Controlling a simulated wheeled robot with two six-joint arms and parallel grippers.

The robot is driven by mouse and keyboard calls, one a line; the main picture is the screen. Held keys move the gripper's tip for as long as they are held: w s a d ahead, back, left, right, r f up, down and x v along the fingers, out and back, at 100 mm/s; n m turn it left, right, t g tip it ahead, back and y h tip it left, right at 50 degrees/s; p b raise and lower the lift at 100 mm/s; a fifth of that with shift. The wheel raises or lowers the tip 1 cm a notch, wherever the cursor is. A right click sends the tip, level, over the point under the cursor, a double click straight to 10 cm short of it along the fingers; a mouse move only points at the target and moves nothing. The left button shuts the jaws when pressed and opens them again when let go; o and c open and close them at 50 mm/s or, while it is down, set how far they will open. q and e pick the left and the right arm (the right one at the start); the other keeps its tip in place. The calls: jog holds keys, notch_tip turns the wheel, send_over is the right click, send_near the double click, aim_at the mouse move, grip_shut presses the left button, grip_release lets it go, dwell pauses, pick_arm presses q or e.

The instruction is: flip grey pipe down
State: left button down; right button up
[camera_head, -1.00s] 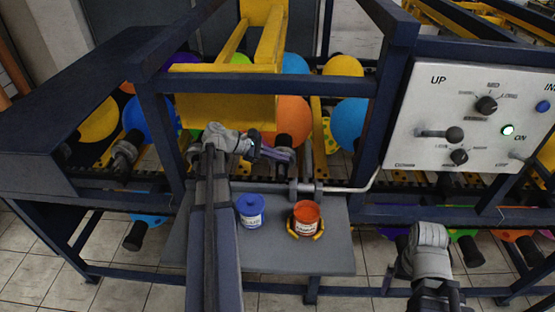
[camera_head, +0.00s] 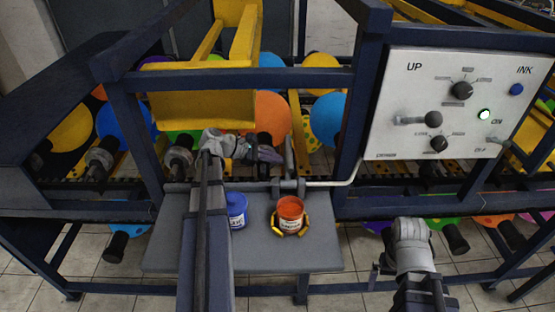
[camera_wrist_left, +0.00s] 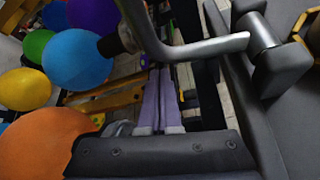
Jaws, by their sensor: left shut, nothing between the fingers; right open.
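The grey pipe (camera_head: 289,150) stands upright from a hinge block on the machine's front rail, its free end up. In the left wrist view the bent grey pipe (camera_wrist_left: 205,48) crosses the top and runs into a dark block. My left gripper (camera_head: 279,157) is just left of the upright pipe in the head view. Its purple-grey fingers (camera_wrist_left: 160,95) are shut with nothing between them, and the pipe is apart from them. My right gripper (camera_head: 379,274) is low at the right, away from the pipe. It is open, but its fingers are hard to make out.
A blue ink can (camera_head: 237,212) and an orange ink can (camera_head: 291,213) stand on the grey shelf (camera_head: 270,255) below the rail. The control panel (camera_head: 450,105) is at the right. Balloons and a yellow frame (camera_head: 205,108) lie behind the rail.

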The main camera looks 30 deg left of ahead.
pick_arm(q)
jog(key=shift+r, duration=0.3)
pick_arm(e)
jog(key=shift+r, duration=0.2)
